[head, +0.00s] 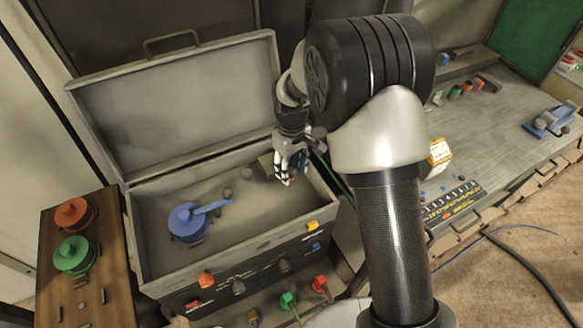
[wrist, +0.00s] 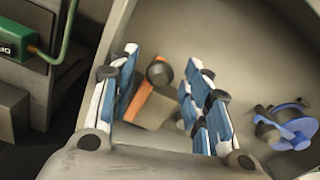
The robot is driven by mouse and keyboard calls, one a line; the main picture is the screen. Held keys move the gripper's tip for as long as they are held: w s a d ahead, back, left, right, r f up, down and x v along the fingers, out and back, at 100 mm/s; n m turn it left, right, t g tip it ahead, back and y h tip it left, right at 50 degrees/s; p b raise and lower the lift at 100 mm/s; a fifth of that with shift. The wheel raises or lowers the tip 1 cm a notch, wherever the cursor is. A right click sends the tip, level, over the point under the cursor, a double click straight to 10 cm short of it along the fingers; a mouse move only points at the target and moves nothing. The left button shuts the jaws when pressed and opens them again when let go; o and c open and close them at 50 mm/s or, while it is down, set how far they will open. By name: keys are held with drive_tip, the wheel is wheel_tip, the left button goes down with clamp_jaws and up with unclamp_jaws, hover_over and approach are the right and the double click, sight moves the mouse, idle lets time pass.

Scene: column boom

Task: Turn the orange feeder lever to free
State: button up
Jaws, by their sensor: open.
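In the wrist view an orange bar (wrist: 145,104), which looks like the orange feeder lever, lies inside the box beside a grey-brown block. A dark round knob (wrist: 160,73) is at its far end. My gripper (wrist: 165,75) is open, its blue-padded fingers on either side of the bar in the picture, the left finger nearer. I cannot tell whether they touch it. In the head view my gripper (head: 287,172) hangs at the right end of the open box and hides most of the lever. Any free marking is not readable.
A blue lever (head: 188,222) on a round base stands left in the box (head: 225,263); it also shows in the wrist view (wrist: 285,128). The raised lid (head: 180,105) stands behind. Red (head: 73,213) and green (head: 75,255) round parts sit on the wooden bench at left.

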drive_tip(key=shift+c, duration=0.5)
clamp_jaws()
idle(0.3)
